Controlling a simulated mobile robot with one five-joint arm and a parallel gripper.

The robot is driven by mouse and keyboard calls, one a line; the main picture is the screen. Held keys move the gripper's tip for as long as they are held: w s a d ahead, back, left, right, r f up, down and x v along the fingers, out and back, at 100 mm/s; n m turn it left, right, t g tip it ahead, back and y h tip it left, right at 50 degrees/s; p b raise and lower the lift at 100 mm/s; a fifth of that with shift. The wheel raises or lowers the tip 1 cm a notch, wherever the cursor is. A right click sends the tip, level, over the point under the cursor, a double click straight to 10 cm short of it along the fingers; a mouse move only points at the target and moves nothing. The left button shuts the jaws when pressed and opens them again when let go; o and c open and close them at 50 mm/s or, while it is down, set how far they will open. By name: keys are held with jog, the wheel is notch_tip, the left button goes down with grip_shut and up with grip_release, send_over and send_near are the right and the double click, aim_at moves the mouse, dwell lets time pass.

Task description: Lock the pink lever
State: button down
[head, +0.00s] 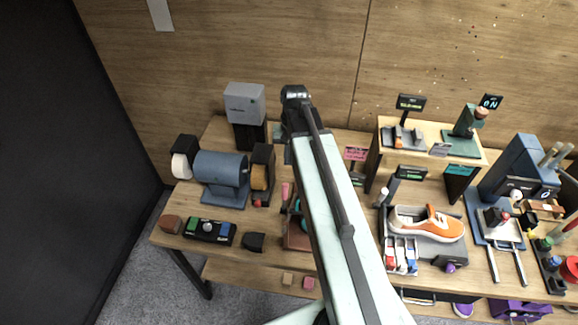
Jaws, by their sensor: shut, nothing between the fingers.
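A slim pink lever-like part (285,191) stands upright in the middle of the table, just left of my arm. Beside it is a reddish-brown base (296,238) with a teal part (296,206), both partly covered by my arm. I cannot tell which way the lever is set or whether it is locked. My pale arm crosses the centre of the head view, up to a dark joint above the table's back edge. I see no gripper fingers; they are hidden behind the arm.
A blue-grey motor with wheels (221,178) and a button box (208,231) stand to the left. A grey machine (245,104) is behind. An orange sneaker (427,223) lies on a grey stand at the right, below a wooden shelf (410,152). Small blocks (309,283) lie in front.

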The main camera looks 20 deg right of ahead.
jog(key=b, duration=0.9)
send_near(285, 197)
jog(key=w+d+f, duration=0.2)
jog(key=w+f, duration=0.2)
jog(key=f, duration=0.1)
jog(key=shift+w+a, duration=0.2)
jog(key=shift+p, duration=0.3)
